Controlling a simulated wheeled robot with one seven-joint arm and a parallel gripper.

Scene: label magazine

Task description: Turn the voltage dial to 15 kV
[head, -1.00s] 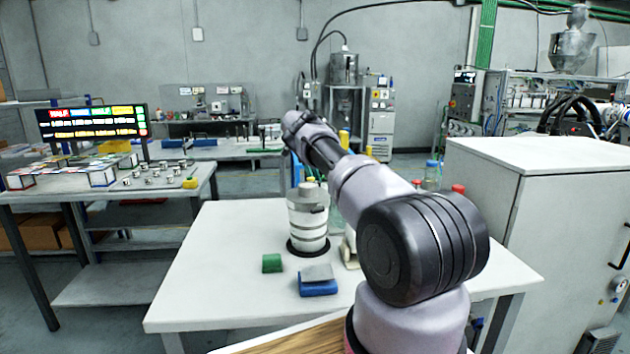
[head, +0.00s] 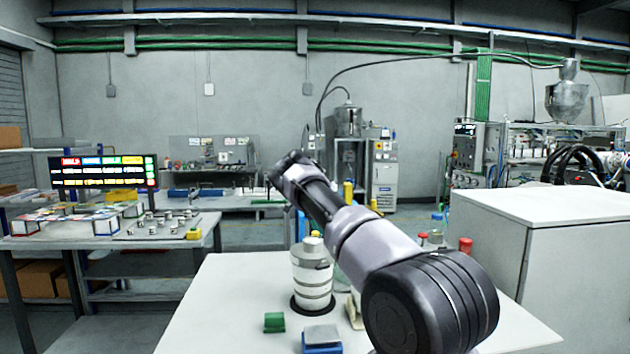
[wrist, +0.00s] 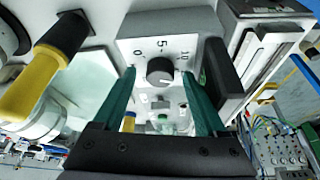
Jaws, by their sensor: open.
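In the wrist view a dark round dial (wrist: 160,71) sits on a light panel (wrist: 128,48) marked 0, 5 and 10. A small pale mark shows at the dial's lower right edge; I cannot read an exact value from it. No 15 mark is visible. My gripper (wrist: 158,76) is open, with its two green fingers pointing at the panel. The dial appears between the fingertips, one at each side; I cannot tell whether they touch it. In the head view my arm reaches forward and left over the white table, and the dial cannot be made out.
In the wrist view a yellow and black handle (wrist: 42,70) stands left, and a dark block (wrist: 219,66) is close to the right finger. In the head view a white banded canister (head: 312,278), a green block (head: 274,322) and a blue block (head: 322,342) stand on the white table (head: 215,300).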

